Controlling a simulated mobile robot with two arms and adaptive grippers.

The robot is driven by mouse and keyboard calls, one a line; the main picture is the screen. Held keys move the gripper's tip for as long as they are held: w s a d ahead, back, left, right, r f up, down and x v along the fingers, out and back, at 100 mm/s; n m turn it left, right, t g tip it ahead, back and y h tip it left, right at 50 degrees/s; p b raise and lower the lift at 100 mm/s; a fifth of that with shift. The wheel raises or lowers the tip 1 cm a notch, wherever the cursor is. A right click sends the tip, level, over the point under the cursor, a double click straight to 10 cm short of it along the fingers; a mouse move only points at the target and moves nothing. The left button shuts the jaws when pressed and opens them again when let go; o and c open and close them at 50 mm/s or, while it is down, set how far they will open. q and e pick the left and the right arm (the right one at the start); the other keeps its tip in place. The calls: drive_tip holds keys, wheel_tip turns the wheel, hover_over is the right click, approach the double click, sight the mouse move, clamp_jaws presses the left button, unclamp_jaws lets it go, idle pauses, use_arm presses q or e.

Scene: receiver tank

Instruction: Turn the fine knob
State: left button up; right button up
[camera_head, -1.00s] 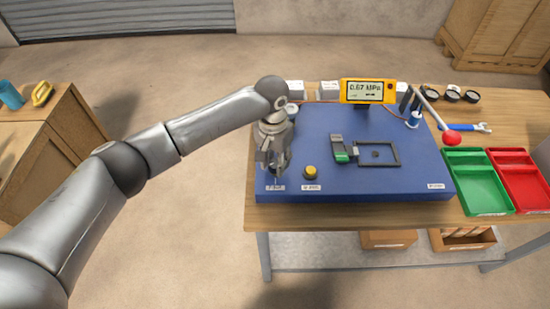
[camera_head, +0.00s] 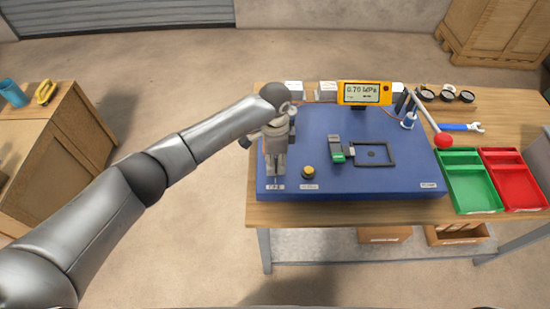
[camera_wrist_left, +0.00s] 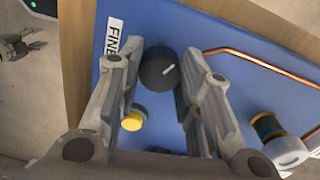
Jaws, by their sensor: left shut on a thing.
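The fine knob is a dark round knob with a white pointer line (camera_wrist_left: 158,68), between the fingertips in the left wrist view. It stands by the white FINE label (camera_wrist_left: 114,37) on the blue panel (camera_head: 320,125). My left gripper (camera_head: 275,172) is upright over the panel's front left corner and shut on the knob, hiding it in the head view. It also shows in the left wrist view (camera_wrist_left: 157,75). The orange gauge display (camera_head: 365,92) seems to read 0.70 MPa. My right gripper (camera_wrist_left: 18,46) shows small at the left wrist view's edge; its jaw state is unclear.
A yellow button (camera_head: 308,172) is just right of the gripper. A green-tipped slider piece (camera_head: 336,150) and dark frame (camera_head: 374,153) lie mid-panel. A red-ball lever (camera_head: 443,139) leans at the right. Green (camera_head: 474,188) and red (camera_head: 515,181) trays stand beyond it.

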use_arm(q)
drive_tip(key=m, duration=0.5)
drive_tip(key=shift+m, duration=0.3)
drive_tip(key=m, duration=0.5)
drive_tip(key=shift+d+m, duration=0.1)
drive_tip(key=shift+m, duration=0.2)
drive_tip(key=o, duration=1.1)
drive_tip(key=shift+c, duration=0.2)
wheel_tip(320, 180, up, 12)
drive_tip(key=shift+w+d, duration=0.15)
